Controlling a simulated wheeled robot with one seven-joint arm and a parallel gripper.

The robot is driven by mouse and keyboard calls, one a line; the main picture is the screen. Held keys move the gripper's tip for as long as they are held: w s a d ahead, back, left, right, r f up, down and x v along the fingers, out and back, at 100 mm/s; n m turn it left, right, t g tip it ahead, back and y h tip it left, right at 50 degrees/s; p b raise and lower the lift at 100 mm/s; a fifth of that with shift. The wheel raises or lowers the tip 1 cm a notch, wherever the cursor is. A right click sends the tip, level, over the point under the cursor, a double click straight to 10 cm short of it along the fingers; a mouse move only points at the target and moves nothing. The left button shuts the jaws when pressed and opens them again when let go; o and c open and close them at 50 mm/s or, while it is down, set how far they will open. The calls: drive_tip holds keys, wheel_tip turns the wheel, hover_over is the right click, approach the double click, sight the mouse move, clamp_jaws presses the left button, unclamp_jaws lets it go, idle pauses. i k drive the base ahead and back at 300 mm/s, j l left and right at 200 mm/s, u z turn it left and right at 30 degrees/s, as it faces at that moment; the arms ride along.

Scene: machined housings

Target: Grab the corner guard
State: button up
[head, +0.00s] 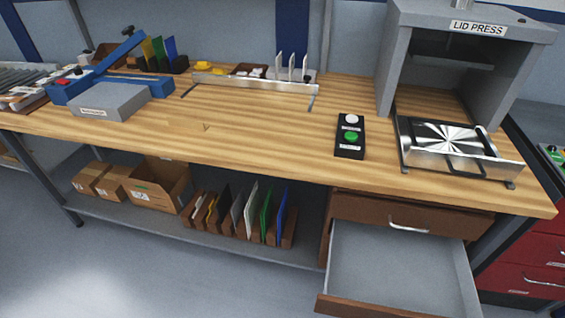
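I cannot make out a corner guard for certain in the head view. Small yellow pieces (205,66) lie at the back of the wooden workbench (240,125), behind a long metal rail (255,83); they are too small to identify. Small white pieces (250,72) lie to their right, by a dark brown tray. An open drawer (400,270) under the bench's right side shows a bare grey floor. My gripper is not in view.
The lid press (470,45) stands at the back right, with a metal fixture (455,145) before it. A button box (350,135) sits left of it. A blue clamp device (75,90) is at left. Cardboard boxes (155,185) and upright plates (240,210) fill the lower shelf. The bench middle is clear.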

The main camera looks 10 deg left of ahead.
sight(186, 125)
drive_tip(key=i+j, duration=0.3)
drive_tip(key=j, duration=0.15)
drive_tip(key=i+j, duration=0.3)
drive_tip(key=j, duration=0.15)
drive_tip(key=i+j+z, duration=0.1)
drive_tip(key=j, duration=0.35)
drive_tip(key=i+j, duration=0.25)
drive_tip(key=j, duration=0.25)
drive_tip(key=i+j+z, duration=0.15)
drive_tip(key=j, duration=0.35)
drive_tip(key=i+j, duration=0.1)
drive_tip(key=j, duration=0.4)
drive_tip(key=i+j+z, duration=0.15)
drive_tip(key=j, duration=0.35)
drive_tip(key=i+j, duration=0.1)
drive_tip(key=j, duration=0.4)
drive_tip(key=z, duration=0.05)
